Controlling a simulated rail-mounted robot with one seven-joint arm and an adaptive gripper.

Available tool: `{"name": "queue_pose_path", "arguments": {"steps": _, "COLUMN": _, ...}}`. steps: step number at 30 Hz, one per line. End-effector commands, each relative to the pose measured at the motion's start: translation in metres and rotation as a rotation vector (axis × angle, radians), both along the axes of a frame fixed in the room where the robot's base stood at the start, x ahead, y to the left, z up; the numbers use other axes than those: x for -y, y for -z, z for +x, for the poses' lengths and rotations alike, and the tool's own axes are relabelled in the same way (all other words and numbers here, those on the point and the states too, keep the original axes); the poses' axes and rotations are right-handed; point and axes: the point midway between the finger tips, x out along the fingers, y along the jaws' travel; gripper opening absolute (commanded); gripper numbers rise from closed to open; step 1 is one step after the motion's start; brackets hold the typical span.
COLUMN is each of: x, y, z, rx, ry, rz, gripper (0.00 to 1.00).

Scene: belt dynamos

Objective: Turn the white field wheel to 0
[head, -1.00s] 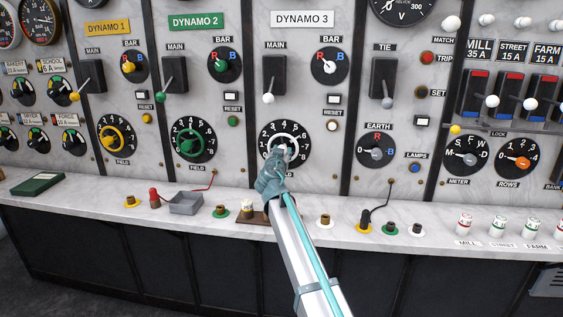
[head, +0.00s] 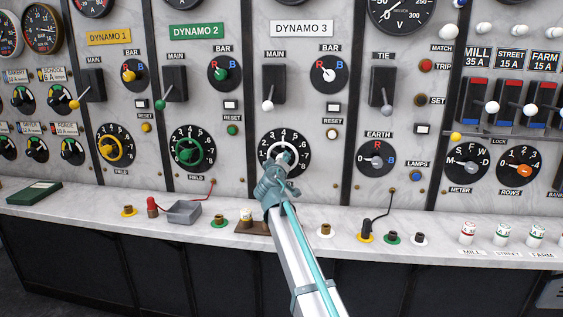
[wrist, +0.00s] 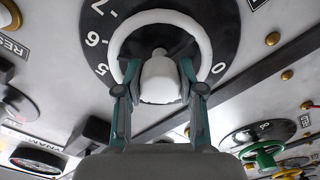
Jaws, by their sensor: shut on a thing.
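The white field wheel (head: 266,147) sits on a black numbered dial (head: 304,149) below the DYNAMO 3 plate (head: 302,28). In the wrist view its white ring (wrist: 158,17) arches around a white knob (wrist: 160,79). My gripper (head: 284,160) is at the wheel from the front and below. In the wrist view the teal fingers of my gripper (wrist: 158,90) stand on both sides of the knob, closed on it. The numbers 7, 6 and 5 show left of the ring there, and 0 at its right. I cannot make out the wheel's pointer; my gripper covers the wheel's lower part.
The yellow wheel (head: 103,147) and green wheel (head: 183,150) are to the left. The DYNAMO 3 main lever (head: 267,105) is above the dial. The marble ledge (head: 335,212) below carries plug sockets, a grey tray (head: 184,212) and a dark cable (head: 378,215).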

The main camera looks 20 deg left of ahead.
Motion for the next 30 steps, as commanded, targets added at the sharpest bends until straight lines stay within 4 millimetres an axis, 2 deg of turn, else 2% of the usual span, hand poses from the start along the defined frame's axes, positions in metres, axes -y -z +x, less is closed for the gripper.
{"name": "queue_pose_path", "arguments": {"steps": 30, "x": 0.0006, "y": -0.0048, "z": -0.0002, "rx": 0.215, "ry": -0.001, "rz": -0.942, "gripper": 0.03}}
